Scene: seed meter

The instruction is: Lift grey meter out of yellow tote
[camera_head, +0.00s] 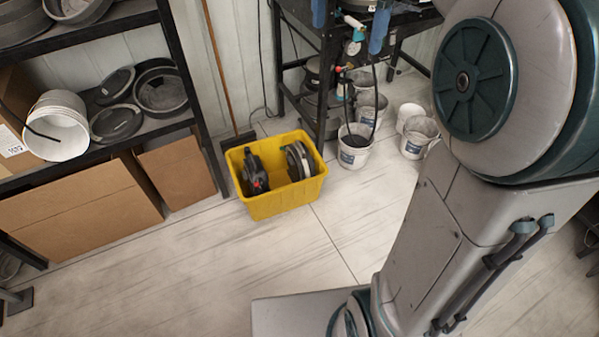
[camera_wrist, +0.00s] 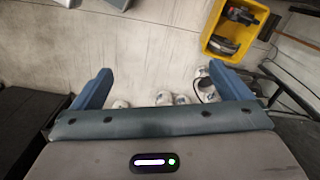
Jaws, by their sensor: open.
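The yellow tote (camera_head: 277,205) stands on the floor near the shelf in the head view. Inside it at the right is a round, grey and dark disc-shaped part (camera_head: 298,162), which looks like the grey meter, standing on edge. At the left inside is a darker part with a red spot (camera_head: 256,174). The tote also shows at the top right of the wrist view (camera_wrist: 265,12). My gripper (camera_wrist: 163,82) is open and empty in the wrist view, its blue fingers wide apart, well away from the tote.
A black shelf (camera_head: 190,60) with pans and boxes stands at the left. A broom (camera_head: 215,65) leans behind the tote. White buckets (camera_head: 354,152) stand right of it by a black rack (camera_head: 330,75). The floor (camera_head: 200,270) in front is clear.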

